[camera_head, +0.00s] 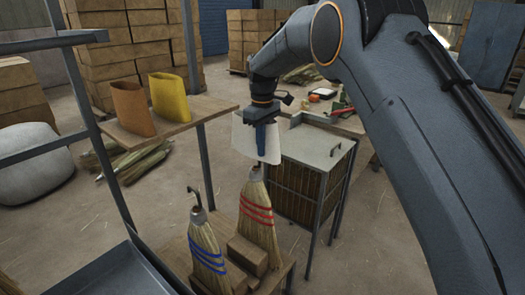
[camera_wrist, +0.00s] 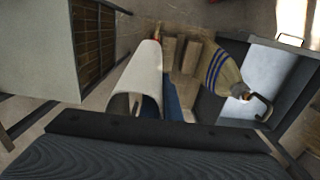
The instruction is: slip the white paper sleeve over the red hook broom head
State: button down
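My gripper (camera_head: 264,122) is shut on the wall of the white paper sleeve (camera_head: 243,138), a blue finger lying against it. The sleeve also shows in the wrist view (camera_wrist: 142,72), with its open end facing the camera. The red-striped broom (camera_head: 257,212) stands upright directly below the sleeve in the head view. Its hook is hidden, and I cannot tell whether the sleeve's lower edge is above its top or just around it. The blue-striped broom (camera_head: 206,257) stands to the left, its metal hook (camera_head: 196,196) bare; it also shows in the wrist view (camera_wrist: 222,72).
Wooden blocks (camera_head: 246,255) sit beside the brooms on a low stand. An orange sleeve (camera_head: 132,108) and a yellow sleeve (camera_head: 170,97) stand on a wooden shelf (camera_head: 190,113) at left. A grey-topped cabinet (camera_head: 312,147) stands close on the right.

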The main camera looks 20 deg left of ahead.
jog(key=shift+r+p, duration=1.35)
jog(key=shift+r, duration=1.5)
